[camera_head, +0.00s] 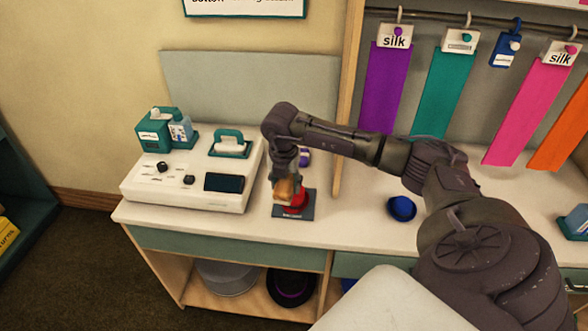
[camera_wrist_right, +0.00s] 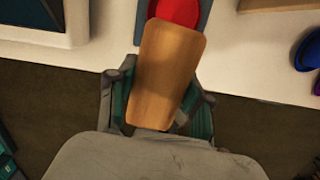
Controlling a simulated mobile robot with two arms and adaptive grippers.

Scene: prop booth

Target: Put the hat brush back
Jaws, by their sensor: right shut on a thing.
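The hat brush appears as a light wooden block (camera_head: 285,190) in my right gripper (camera_head: 285,177), which is shut on it. In the right wrist view the flat wooden back of the brush (camera_wrist_right: 166,70) lies between the two fingers (camera_wrist_right: 157,98). Its bristles are hidden. A red rounded thing (camera_head: 300,198) sits on a small dark grey labelled base (camera_head: 294,213) on the counter. The brush is at its left in the head view and overlaps it in the wrist view; I cannot tell whether they touch. My left gripper is out of view.
A white console (camera_head: 190,199) with knobs stands left on the counter (camera_head: 345,222). A small purple thing (camera_head: 304,157) is behind the gripper, and a blue hat (camera_head: 401,208) lies to the right. Coloured ribbons (camera_head: 439,95) hang behind.

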